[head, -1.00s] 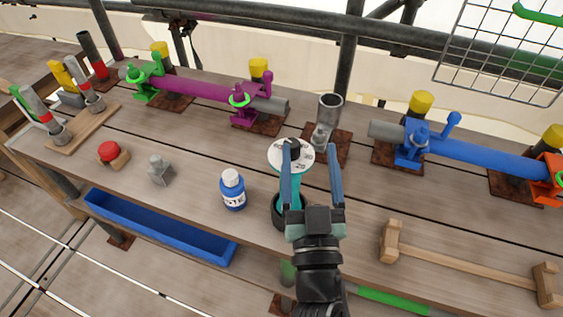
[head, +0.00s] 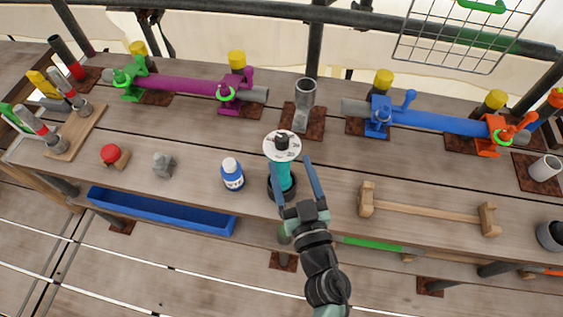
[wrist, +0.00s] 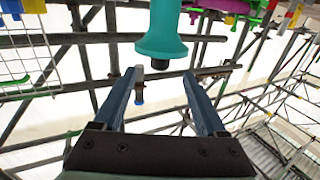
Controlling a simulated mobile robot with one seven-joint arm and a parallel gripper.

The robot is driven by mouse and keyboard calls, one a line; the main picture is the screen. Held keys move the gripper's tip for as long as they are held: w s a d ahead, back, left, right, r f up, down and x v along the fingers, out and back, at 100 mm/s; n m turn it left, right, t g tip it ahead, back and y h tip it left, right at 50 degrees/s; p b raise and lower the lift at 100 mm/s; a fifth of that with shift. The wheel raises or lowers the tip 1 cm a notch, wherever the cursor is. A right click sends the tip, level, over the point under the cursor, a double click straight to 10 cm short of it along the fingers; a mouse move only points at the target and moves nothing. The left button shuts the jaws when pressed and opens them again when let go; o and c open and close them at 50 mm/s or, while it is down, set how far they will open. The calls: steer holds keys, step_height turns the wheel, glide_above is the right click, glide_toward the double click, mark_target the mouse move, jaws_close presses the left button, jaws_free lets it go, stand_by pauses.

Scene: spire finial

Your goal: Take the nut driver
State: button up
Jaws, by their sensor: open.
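A teal, round-bodied tool (head: 285,178), which I take for the nut driver, stands upright in a black round holder (head: 271,190) near the bench's front edge. A white marked disc with a black knob (head: 282,146) is at its top. My gripper (head: 291,163) is open and empty. In the head view its fingers overlap the tool, one at each side; the depth between them is hard to tell. In the wrist view the teal body (wrist: 162,30) with a flared end shows at the top, beyond the open fingertips (wrist: 160,74) and not between them.
A blue-and-white bottle (head: 232,175) stands close to the left of the tool. A wooden bar with end blocks (head: 425,210) lies to the right. A grey metal tube (head: 304,100) stands behind. Purple (head: 185,87) and blue (head: 445,122) clamped pipes line the back. A blue trough (head: 160,211) hangs in front.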

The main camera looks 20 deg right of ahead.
mark_target(284, 145)
steer(key=shift+w+d+p, duration=0.1)
steer(key=shift+w+d, duration=0.1)
steer(key=shift+w, duration=1.1)
steer(key=shift+w+d+p, duration=0.1)
steer(key=shift+w+d, duration=0.1)
steer(key=shift+w, duration=1.1)
steer(key=shift+w+d+p, duration=0.1)
steer(key=shift+w+d, duration=0.1)
steer(key=shift+w, duration=1.1)
jaws_close()
steer(key=shift+r, duration=0.2)
